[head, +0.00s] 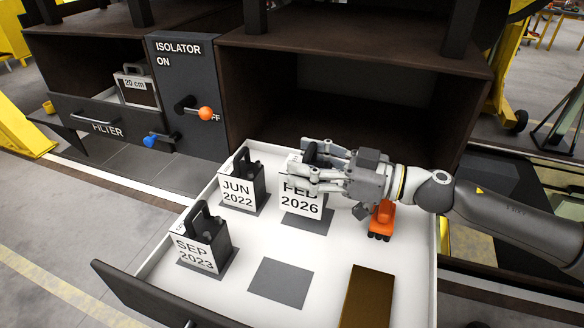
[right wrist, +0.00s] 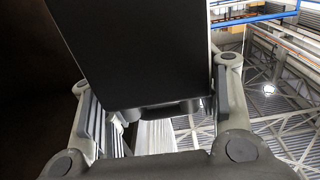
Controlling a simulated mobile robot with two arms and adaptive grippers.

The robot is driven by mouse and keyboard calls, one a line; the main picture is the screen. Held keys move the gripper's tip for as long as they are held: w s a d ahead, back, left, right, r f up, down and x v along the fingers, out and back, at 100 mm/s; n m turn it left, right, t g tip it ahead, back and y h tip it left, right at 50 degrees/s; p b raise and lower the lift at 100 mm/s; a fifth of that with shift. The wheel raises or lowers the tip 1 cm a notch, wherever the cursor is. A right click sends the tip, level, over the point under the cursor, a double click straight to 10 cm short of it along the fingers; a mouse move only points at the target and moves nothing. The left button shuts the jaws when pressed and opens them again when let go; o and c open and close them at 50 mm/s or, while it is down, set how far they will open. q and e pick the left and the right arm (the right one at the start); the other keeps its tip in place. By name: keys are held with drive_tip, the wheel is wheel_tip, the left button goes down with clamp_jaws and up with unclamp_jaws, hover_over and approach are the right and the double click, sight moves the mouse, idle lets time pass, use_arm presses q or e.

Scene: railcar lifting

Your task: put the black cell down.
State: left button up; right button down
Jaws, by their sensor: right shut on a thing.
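A black cell with a white FEB 2026 label (head: 301,203) is in my right gripper (head: 303,172), in the back right part of the open drawer. The gripper is shut around its top. The cell looks upright, over a grey pad (head: 310,224); I cannot tell whether its base touches the pad. In the right wrist view the cell's dark face (right wrist: 140,50) fills the space between the two fingers (right wrist: 155,115). My left gripper is in neither view.
In the white drawer (head: 215,293) stand black cells labelled JUN 2022 (head: 240,188) and SEP 2023 (head: 205,245). A grey pad (head: 280,283) is bare. An orange object (head: 382,217) sits under my right wrist, and a brown block (head: 367,300) lies at front right. The isolator panel (head: 185,90) stands behind.

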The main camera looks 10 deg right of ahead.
drive_tip(key=shift+f, duration=0.8)
drive_tip(key=shift+w+a+f, duration=0.1)
drive_tip(key=shift+a+f, duration=0.05)
drive_tip(key=shift+f, duration=0.55)
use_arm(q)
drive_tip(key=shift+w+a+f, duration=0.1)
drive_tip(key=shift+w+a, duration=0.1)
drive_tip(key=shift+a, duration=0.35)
use_arm(e)
drive_tip(key=shift+f, duration=1.65)
drive_tip(key=c, duration=0.9)
unclamp_jaws()
drive_tip(key=shift+f, duration=0.3)
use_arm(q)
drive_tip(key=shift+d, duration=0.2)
use_arm(e)
drive_tip(key=o, duration=0.4)
drive_tip(key=shift+c, duration=0.2)
drive_tip(key=shift+r, duration=0.15)
